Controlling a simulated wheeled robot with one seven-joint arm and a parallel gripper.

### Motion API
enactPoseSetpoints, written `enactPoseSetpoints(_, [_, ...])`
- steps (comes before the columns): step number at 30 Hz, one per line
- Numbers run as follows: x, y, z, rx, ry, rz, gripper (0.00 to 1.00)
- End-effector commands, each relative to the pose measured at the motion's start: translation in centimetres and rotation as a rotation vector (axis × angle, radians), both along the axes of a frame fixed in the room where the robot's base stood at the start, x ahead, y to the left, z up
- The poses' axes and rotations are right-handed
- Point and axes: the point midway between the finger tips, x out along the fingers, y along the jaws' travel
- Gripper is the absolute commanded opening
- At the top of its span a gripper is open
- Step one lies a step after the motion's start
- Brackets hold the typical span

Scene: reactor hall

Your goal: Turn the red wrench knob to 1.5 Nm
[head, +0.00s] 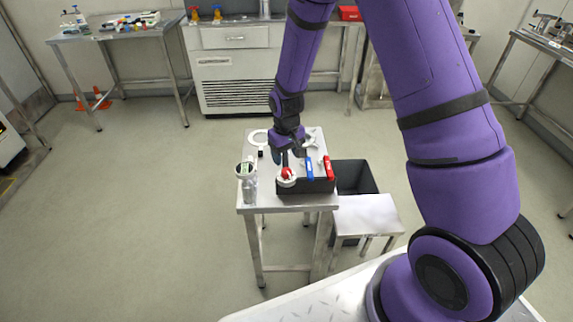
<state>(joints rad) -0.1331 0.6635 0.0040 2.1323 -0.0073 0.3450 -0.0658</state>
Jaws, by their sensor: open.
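A small metal table (247,209) stands in the middle of the floor, with a dark box (305,187) at its front edge. A red knob (287,172) shows on a round white dial (286,182) at the box's left end. A blue-handled tool (309,169) and a red-handled tool (328,168) stand at the box to the right of the dial. My gripper (287,160) points down, open, right above the red knob. I cannot tell whether its fingers touch the knob. The dial's markings are too small to read.
A clear jar-like object (248,183) with a round dark-and-white top stands left of the dial. A dark bin (355,177) and a low metal stand (364,214) are at the table's right. The floor at left is clear.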

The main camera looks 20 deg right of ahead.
Motion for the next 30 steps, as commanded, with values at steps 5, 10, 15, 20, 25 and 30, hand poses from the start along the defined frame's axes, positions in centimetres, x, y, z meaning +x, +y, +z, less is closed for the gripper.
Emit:
enactPoseSetpoints(5, [0.0,0.0,2.8,0.000,-0.002,0.000,0.61])
enactPoseSetpoints(10, [0.0,0.0,4.1,0.000,0.000,0.000,0.61])
enactPoseSetpoints(15, [0.0,0.0,4.4,0.000,0.000,0.000,0.61])
enactPoseSetpoints(20, [0.0,0.0,4.4,0.000,0.001,0.000,0.61])
enactPoseSetpoints(25, [0.0,0.0,4.4,0.000,0.001,0.000,0.61])
enactPoseSetpoints(30, [-0.1,-0.2,5.8,0.002,-0.013,-0.005,0.61])
